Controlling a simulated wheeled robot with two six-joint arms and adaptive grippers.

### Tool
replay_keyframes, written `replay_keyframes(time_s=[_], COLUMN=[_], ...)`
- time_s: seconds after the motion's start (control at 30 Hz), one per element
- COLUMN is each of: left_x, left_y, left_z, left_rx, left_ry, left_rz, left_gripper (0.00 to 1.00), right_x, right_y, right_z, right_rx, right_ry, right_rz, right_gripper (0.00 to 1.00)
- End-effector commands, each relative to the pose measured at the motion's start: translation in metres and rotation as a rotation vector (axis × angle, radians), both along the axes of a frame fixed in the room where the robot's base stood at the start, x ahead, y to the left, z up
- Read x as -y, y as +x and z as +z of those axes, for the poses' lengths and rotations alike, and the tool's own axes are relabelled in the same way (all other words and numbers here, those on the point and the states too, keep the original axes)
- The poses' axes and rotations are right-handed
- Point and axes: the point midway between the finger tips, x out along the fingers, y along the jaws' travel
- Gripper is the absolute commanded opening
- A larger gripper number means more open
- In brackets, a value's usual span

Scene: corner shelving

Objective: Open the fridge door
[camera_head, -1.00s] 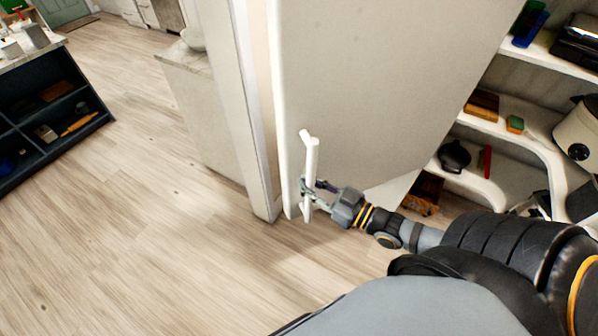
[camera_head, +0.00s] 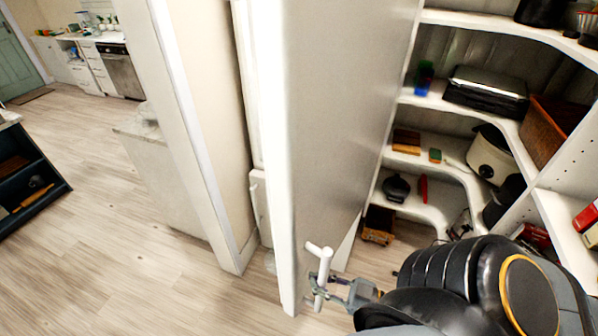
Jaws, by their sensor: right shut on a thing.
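The fridge door (camera_head: 335,120) is a tall pale panel in the middle of the head view. It stands swung out, edge towards me, with a gap on its left side where a white part of the fridge (camera_head: 258,205) shows. Its white bar handle (camera_head: 323,270) is low on the door's right face. My right gripper (camera_head: 322,287) is shut around the lower part of the handle. My right arm comes in from the lower right. My left gripper is not in view.
Corner shelving (camera_head: 440,105) with a slow cooker (camera_head: 492,155), a black appliance (camera_head: 487,90) and a basket (camera_head: 553,130) stands to the right. A pale wall end (camera_head: 205,130) is just left of the door. Open wooden floor (camera_head: 120,270) lies at left.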

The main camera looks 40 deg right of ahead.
Motion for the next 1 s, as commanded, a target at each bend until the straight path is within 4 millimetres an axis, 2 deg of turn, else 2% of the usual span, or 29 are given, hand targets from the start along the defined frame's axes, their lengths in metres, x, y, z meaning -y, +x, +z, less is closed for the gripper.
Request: replay_keyframes(time_s=[0.03,0.3,0.73,0.77,0.8,0.97,1.0], left_x=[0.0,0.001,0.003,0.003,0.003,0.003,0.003], left_y=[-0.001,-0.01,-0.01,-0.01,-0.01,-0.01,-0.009], left_z=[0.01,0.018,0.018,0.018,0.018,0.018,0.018], left_rx=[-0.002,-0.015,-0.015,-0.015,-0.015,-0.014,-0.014], left_ry=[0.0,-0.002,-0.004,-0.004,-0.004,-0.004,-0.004], left_rz=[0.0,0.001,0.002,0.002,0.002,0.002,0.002], left_gripper=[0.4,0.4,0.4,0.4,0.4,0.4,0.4], right_x=[0.003,0.005,0.005,0.004,0.004,0.004,0.004], right_y=[-0.004,-0.023,-0.026,-0.026,-0.026,-0.026,-0.026], right_z=[0.006,0.003,0.001,0.0,0.0,0.001,0.001], right_rx=[0.003,-0.002,-0.007,-0.007,-0.008,-0.007,-0.007], right_ry=[0.006,0.011,0.01,0.01,0.009,0.009,0.009], right_rz=[-0.007,0.005,0.01,0.01,0.01,0.01,0.01], right_gripper=[0.0,0.0,0.0,0.14,0.2,0.41,0.42])
